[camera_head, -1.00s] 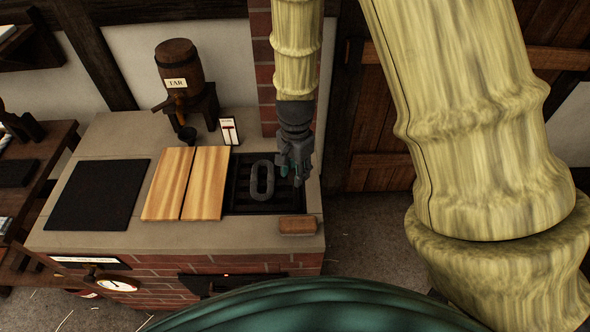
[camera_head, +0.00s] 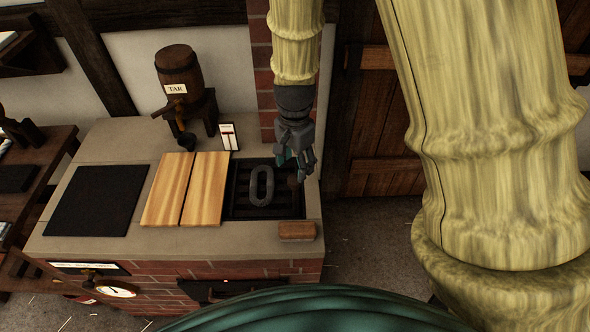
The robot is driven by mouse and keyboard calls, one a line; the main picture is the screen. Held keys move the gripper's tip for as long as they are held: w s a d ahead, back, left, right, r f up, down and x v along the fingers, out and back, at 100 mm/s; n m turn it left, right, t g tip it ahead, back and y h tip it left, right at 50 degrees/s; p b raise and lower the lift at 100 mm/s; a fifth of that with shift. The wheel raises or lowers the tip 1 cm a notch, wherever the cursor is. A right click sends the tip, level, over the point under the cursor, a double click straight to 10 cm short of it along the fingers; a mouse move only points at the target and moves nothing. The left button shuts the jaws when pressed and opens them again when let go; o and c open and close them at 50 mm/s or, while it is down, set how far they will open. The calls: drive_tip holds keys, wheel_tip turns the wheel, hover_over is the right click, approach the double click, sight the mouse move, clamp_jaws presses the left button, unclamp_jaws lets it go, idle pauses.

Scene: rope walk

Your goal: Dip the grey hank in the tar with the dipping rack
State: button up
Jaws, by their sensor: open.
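The grey hank (camera_head: 262,186) is an oval loop lying flat on the dark slatted dipping rack (camera_head: 238,203), at the right of the stone-topped brick hearth. The rack sits at the opening beside two light wooden boards. A small brown knob (camera_head: 293,181) shows at the rack's right side. My gripper (camera_head: 296,166) points down over the rack's right part, just above or beside this knob and right of the hank. Its fingers are apart and I see nothing held in them. Whether they touch the knob is unclear. I cannot make out any tar surface beneath the rack.
The wooden boards (camera_head: 186,190) and a black plate (camera_head: 95,201) lie left of the rack. A barrel labelled TAR (camera_head: 181,73) stands behind on a stand. A small card (camera_head: 229,137) stands behind the rack; a brown block (camera_head: 297,230) lies at the front right edge.

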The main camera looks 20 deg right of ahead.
wheel_tip(320, 180, up, 7)
idle(0.4)
drive_tip(key=shift+f, duration=0.15)
